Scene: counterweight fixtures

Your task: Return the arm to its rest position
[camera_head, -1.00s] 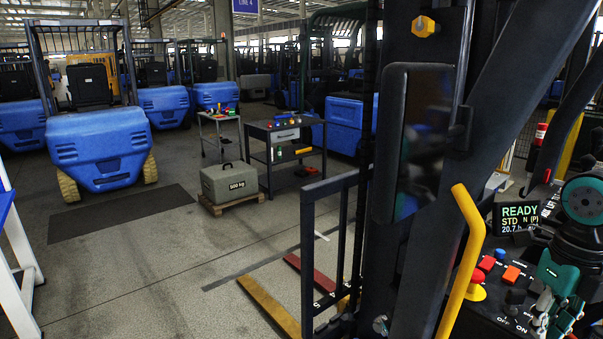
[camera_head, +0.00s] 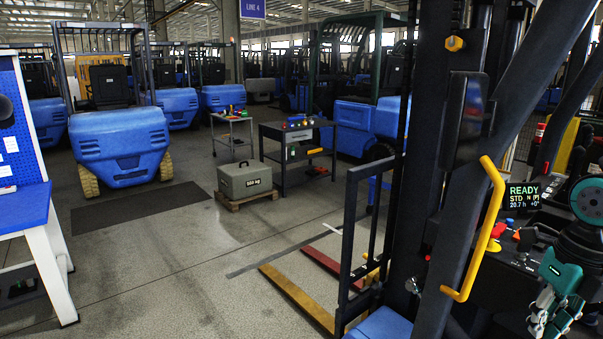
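My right arm comes in at the right edge. Its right gripper (camera_head: 552,318), teal with pale fingers, points downward in front of the truck's control panel (camera_head: 498,262). I see nothing held in it, but the finger gap is not clear at this angle. My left gripper is out of view. A small display (camera_head: 523,196) above the panel reads READY, with STD below it. Red and yellow controls (camera_head: 497,232) show on the panel; the arm hides part of it.
A yellow grab handle (camera_head: 492,220) and the dark mast stand close by, left of my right arm. Forks (camera_head: 297,298) reach out over the floor. A grey weight block (camera_head: 244,179) sits on a pallet. A blue-topped workbench (camera_head: 25,208) stands at left. Open floor lies between.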

